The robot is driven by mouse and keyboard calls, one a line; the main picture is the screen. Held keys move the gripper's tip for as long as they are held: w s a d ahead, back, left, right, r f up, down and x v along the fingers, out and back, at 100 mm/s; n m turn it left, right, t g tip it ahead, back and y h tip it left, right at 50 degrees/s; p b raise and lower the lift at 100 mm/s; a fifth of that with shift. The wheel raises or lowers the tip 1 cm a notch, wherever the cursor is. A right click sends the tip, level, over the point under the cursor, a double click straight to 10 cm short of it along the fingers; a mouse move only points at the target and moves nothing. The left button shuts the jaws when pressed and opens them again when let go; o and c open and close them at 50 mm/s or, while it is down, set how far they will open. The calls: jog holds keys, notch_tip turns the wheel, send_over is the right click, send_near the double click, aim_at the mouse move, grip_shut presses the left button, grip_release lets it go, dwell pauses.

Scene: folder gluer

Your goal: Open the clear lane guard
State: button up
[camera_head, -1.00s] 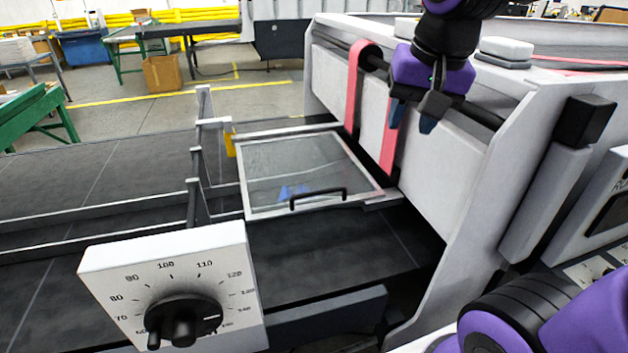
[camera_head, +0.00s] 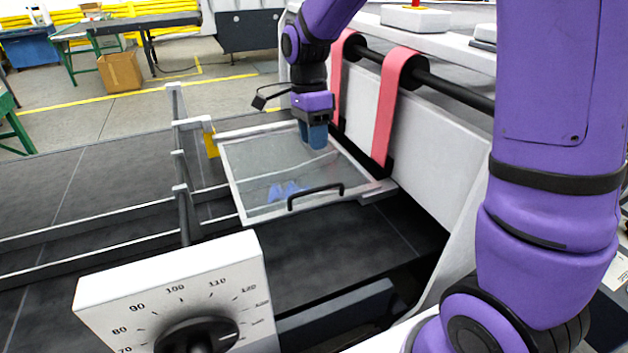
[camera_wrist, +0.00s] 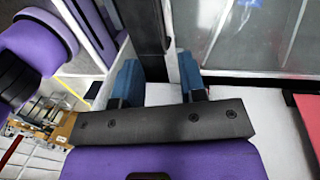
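The clear lane guard (camera_head: 262,165) is a see-through panel in a pale metal frame. It lies flat over the dark lane, closed. Its black bar handle (camera_head: 316,192) stands on its near edge. My gripper (camera_head: 313,146) points down above the guard's far right part, away from the handle; I cannot tell its exact height. In the wrist view the blue fingers of my gripper (camera_wrist: 161,78) are spread with nothing held between them. The guard's panel (camera_wrist: 262,35) shows at the upper right there; the handle is not seen in that view.
Pink belts (camera_head: 396,105) on a black shaft (camera_head: 445,88) stand right of the guard, by a white machine wall (camera_head: 440,170). Upright grey posts (camera_head: 184,160) and a yellow piece (camera_head: 210,142) stand at its left. A dial box (camera_head: 180,290) stands in front.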

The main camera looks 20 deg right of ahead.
jog(key=f, duration=0.3)
jog(key=s+f, duration=0.1)
jog(key=f, duration=0.3)
jog(key=s+f, duration=0.1)
jog(key=f, duration=0.2)
jog(key=shift+f, duration=0.3)
jog(key=shift+c, duration=0.2)
grip_shut()
